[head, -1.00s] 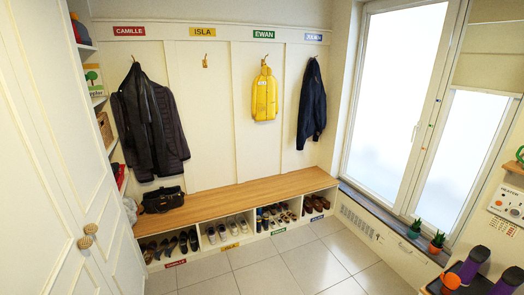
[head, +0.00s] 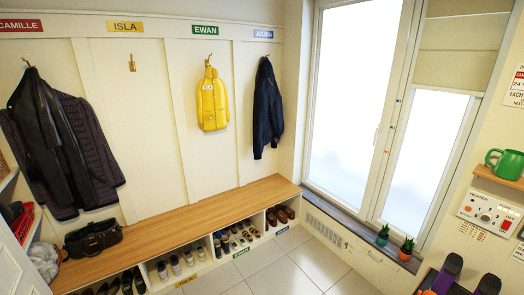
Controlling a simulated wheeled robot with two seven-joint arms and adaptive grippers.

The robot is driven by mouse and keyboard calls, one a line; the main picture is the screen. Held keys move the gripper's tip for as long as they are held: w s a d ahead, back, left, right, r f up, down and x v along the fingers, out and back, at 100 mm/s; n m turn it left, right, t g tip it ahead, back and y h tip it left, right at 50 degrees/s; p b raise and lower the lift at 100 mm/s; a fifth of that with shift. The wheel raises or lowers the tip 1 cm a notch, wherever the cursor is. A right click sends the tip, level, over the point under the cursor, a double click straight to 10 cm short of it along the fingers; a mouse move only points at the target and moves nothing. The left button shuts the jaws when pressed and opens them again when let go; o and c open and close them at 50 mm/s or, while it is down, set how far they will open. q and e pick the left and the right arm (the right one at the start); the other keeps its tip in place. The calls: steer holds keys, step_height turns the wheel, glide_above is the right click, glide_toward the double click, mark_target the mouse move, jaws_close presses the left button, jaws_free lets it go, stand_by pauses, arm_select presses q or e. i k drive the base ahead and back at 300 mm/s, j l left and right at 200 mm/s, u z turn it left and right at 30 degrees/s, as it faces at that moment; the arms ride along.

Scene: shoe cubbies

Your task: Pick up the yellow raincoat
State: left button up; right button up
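The yellow raincoat (head: 213,104) hangs from a hook on the back wall in the head view, under the green EWAN sign (head: 206,30). It has a hood and a small white label on its chest that appears to read ISLA. It hangs upright and clear above the wooden bench. Neither of my grippers shows in the view.
A wooden bench (head: 185,219) with shoe cubbies below runs along the back wall. Dark jackets (head: 62,150) hang at left and a navy jacket (head: 267,108) at right. The ISLA hook (head: 132,66) is empty. A black bag (head: 92,238) sits on the bench. Tiled floor (head: 285,278) is clear.

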mark_target(212, 97)
steer(key=i, duration=2.65)
steer(key=i+l+u, duration=0.15)
steer(key=i, duration=0.35)
steer(key=i+l, duration=0.1)
steer(key=i, duration=0.4)
